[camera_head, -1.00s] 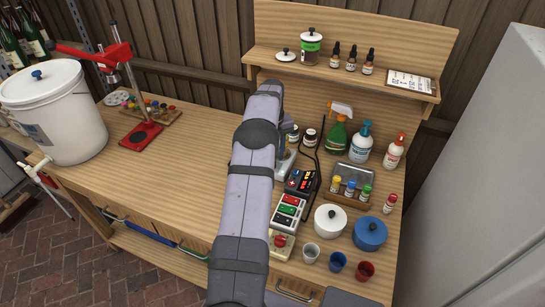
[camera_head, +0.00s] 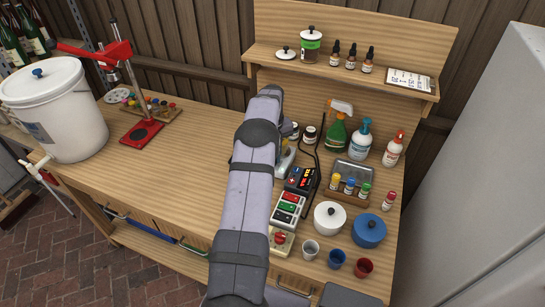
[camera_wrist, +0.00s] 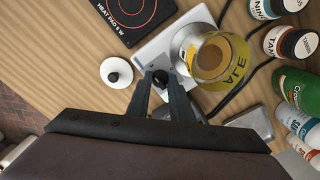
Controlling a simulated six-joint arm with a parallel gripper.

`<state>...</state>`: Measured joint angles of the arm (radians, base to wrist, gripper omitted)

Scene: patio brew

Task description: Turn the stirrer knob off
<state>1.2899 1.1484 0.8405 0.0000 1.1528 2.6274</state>
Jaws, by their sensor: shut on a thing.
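In the wrist view the stirrer (camera_wrist: 150,55) is a white-grey flat unit with a small black knob (camera_wrist: 160,78) on its near side. My gripper (camera_wrist: 160,82) has its two dark fingers on either side of the knob, shut on it. A glass vessel (camera_wrist: 212,55) with amber contents and a yellow band reading ALE stands on the stirrer, right of the knob. In the head view my arm hides my gripper and the knob; only a sliver of the stirrer (camera_head: 287,162) shows beside it. The knob's pointer cannot be read.
A black heat pad (camera_wrist: 135,12) and a white lid (camera_wrist: 117,72) lie left of the stirrer. A dark cable (camera_wrist: 238,88) runs past the vessel. The bench's left half (camera_head: 170,165) has free room.

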